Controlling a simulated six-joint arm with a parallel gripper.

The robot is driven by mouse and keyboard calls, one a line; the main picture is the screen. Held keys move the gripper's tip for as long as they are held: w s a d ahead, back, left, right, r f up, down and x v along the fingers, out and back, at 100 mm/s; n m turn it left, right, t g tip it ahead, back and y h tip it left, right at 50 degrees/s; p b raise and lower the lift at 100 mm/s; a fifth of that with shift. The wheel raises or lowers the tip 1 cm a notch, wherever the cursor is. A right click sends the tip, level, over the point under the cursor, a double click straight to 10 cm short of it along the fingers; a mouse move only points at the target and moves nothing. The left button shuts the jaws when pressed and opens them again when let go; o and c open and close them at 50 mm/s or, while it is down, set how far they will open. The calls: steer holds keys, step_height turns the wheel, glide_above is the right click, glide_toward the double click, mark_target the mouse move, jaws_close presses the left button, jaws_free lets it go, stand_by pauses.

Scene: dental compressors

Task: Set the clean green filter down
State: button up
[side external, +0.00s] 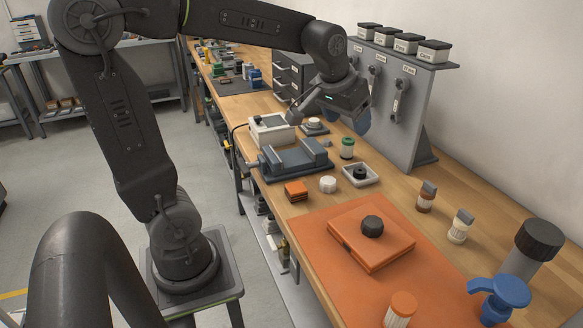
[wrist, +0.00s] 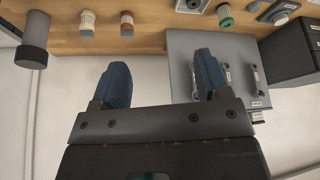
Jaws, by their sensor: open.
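The clean green filter (side external: 347,148), a white cylinder with green ends, stands upright on the wooden bench between the grey vise-like block and the tool panel. It also shows at the top of the wrist view (wrist: 225,16), seen from its end. My gripper (side external: 361,118) is above and behind the filter, close to the tool panel, apart from the filter. In the wrist view the gripper's blue fingers (wrist: 163,76) are spread wide with nothing between them.
A white tray (side external: 361,175) with a black part stands in front of the filter. A white cap (side external: 328,184) and orange block (side external: 296,191) are nearby. The grey tool panel (side external: 395,110) rises close behind my gripper. An orange case (side external: 345,239) lies on the orange mat (side external: 310,226).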

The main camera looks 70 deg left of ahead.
steer(key=s+d+f+m, duration=0.1)
steer(key=s+d, duration=0.3)
steer(key=s, duration=0.4)
steer(key=s+d+f+m+h, duration=0.1)
steer(key=s+d+f+m, duration=0.1)
steer(key=s+d, duration=0.2)
steer(key=s, duration=0.3)
steer(key=shift+s+d+m+t+h, duration=0.25)
steer(key=shift+s+m+t+h, duration=0.05)
steer(key=shift+s+m, duration=0.1)
